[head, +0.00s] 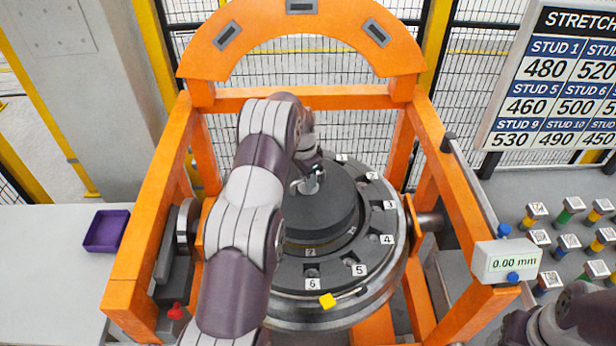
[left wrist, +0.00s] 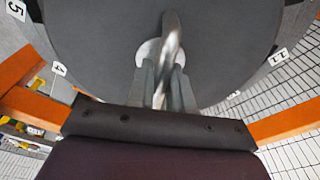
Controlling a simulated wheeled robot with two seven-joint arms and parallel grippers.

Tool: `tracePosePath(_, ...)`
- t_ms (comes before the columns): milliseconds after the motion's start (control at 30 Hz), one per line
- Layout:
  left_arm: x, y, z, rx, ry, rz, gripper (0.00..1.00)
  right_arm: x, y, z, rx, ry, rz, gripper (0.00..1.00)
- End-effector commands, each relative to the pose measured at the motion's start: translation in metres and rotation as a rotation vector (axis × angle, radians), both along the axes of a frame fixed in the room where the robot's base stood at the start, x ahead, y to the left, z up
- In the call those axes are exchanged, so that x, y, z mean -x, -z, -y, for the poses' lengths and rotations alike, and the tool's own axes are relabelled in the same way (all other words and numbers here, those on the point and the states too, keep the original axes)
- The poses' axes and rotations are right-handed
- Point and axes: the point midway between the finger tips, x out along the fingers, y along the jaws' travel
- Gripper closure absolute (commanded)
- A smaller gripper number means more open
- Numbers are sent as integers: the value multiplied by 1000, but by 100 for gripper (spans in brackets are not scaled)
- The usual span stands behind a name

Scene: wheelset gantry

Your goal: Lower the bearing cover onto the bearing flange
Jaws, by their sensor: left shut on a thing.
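The bearing cover (head: 335,215) is a dark grey disc with a metal knob on top. My left gripper (head: 312,181) is shut on that knob, with the arm reaching in over the cover's left side. In the left wrist view the fingers (left wrist: 163,88) close around the shiny knob (left wrist: 171,42), and the cover (left wrist: 105,35) fills the top. The cover looks level inside the dark bearing flange (head: 383,222), a ring with numbered tags. I cannot tell whether it touches the flange. My arm hides the left side of both. My right gripper is not in view.
An orange gantry frame (head: 148,235) surrounds the flange, with an arch behind. A readout box (head: 508,261) shows 0.00 mm. Several coloured studs stand at right; a purple tray (head: 106,231) sits on the left table.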

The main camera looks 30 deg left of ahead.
Motion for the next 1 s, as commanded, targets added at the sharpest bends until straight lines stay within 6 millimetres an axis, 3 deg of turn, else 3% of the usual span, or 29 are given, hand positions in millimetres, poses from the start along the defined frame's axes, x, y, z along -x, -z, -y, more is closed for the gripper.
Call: tracePosePath(1000, -1, 25, 0, -1, 0, 3, 100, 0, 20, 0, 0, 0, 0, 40)
